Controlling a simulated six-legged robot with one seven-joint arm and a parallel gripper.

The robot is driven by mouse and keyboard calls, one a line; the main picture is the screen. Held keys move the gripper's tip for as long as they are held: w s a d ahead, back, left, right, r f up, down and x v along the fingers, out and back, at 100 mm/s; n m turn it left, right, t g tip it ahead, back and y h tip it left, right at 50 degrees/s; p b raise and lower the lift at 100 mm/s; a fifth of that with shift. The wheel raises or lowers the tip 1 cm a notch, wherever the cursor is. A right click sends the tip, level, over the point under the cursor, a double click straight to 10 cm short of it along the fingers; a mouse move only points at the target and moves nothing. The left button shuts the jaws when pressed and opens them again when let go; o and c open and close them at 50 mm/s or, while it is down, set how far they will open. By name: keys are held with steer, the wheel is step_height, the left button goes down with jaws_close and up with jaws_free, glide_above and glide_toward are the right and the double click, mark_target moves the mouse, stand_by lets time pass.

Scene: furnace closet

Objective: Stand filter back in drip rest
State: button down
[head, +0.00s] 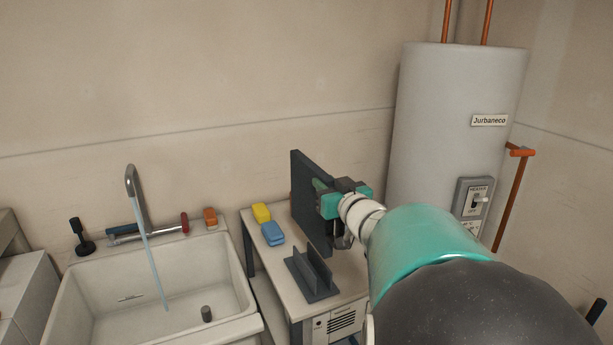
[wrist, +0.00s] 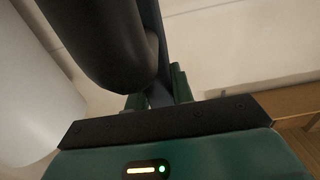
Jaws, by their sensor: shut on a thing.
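The filter is a dark grey flat panel (head: 306,205), held upright above the small table in the head view. My gripper (head: 325,188) is shut on it from the right side, gripping it near its right edge. In the wrist view the green fingertips (wrist: 158,96) close around a dark strip that appears to be the filter's edge. The drip rest (head: 313,277) is a dark grey base with upright plates and a slot between them. It stands on the table in front of and below the filter, apart from it. The rest's slot looks empty.
A yellow sponge (head: 262,212) and a blue sponge (head: 272,233) lie on the table (head: 285,270) left of the filter. A sink (head: 150,290) with running water stands to the left. A water heater (head: 450,130) stands behind right.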

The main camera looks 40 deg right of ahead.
glide_above(330, 230)
steer(key=w, duration=0.2)
step_height(330, 230, down, 6)
steer(key=shift+d, duration=0.3)
steer(key=shift+f, duration=0.25)
stand_by(0.6)
steer(key=shift+f, duration=2.45)
steer(key=shift+f, duration=1.5)
jaws_free()
